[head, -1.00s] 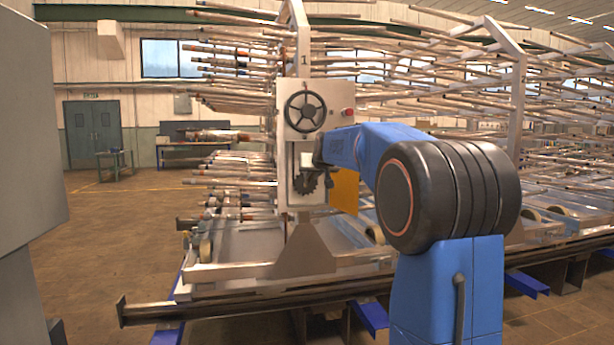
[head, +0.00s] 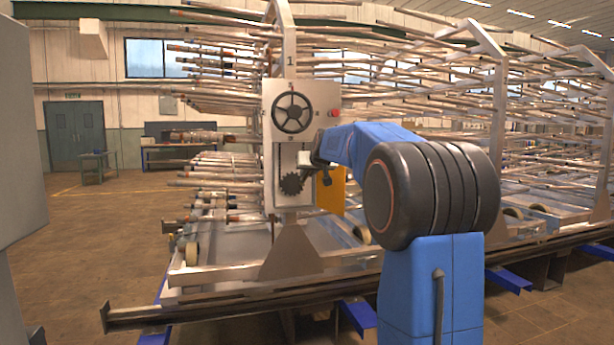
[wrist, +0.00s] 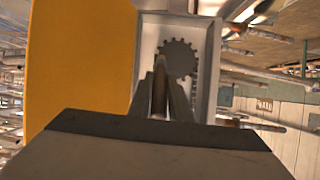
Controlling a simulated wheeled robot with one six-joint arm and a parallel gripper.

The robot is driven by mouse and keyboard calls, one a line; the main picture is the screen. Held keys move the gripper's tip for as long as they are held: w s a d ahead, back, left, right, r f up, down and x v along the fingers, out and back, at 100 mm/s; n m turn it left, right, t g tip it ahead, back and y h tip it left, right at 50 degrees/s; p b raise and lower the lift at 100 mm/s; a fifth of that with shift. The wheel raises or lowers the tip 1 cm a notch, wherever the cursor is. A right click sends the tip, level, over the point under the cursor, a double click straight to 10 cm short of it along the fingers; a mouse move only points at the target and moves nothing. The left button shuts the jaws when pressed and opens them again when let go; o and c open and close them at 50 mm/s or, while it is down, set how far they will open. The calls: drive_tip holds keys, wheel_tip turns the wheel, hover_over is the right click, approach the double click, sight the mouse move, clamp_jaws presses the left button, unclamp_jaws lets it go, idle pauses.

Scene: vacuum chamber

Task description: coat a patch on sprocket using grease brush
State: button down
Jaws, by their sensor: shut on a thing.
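The sprocket (head: 292,184) is a dark toothed wheel low in the grey panel's recess. In the wrist view the sprocket (wrist: 180,57) lies beyond the fingertips. My gripper (head: 319,163) is just right of and above the sprocket in the head view. In the wrist view my gripper (wrist: 162,98) is shut on a slim brownish handle, the grease brush (wrist: 159,88). The brush points toward the sprocket and overlaps its left edge in the picture; I cannot tell whether they touch. The brush's bristles and any grease are not clear.
The grey panel (head: 270,150) carries a handwheel (head: 292,112) and a red button (head: 334,113) above the recess. An orange plate (head: 332,192) stands right of the sprocket, close to my gripper. Racks of long rods (head: 400,75) fill the back. Open floor (head: 75,235) lies left.

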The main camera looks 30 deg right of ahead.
drive_tip(key=shift+w+a, duration=1)
drive_tip(key=shift+a, duration=2.45)
drive_tip(key=shift+s+d+r, duration=0.15)
drive_tip(key=shift+s+d, duration=0.2)
drive_tip(key=shift+d, duration=0.8)
drive_tip(key=shift+s+d+r, duration=0.15)
drive_tip(key=shift+s+d, duration=0.15)
drive_tip(key=shift+d, duration=0.85)
drive_tip(key=shift+s+d+r, duration=0.15)
drive_tip(key=shift+s+d, duration=0.2)
drive_tip(key=shift+d, duration=0.8)
drive_tip(key=s+a, duration=0.1)
drive_tip(key=s, duration=0.4)
drive_tip(key=shift+s+a, duration=0.35)
drive_tip(key=shift+s, duration=0.05)
drive_tip(key=s, duration=0.3)
drive_tip(key=shift+a, duration=0.4)
drive_tip(key=shift+w+a, duration=0.1)
drive_tip(key=shift+w, duration=0.05)
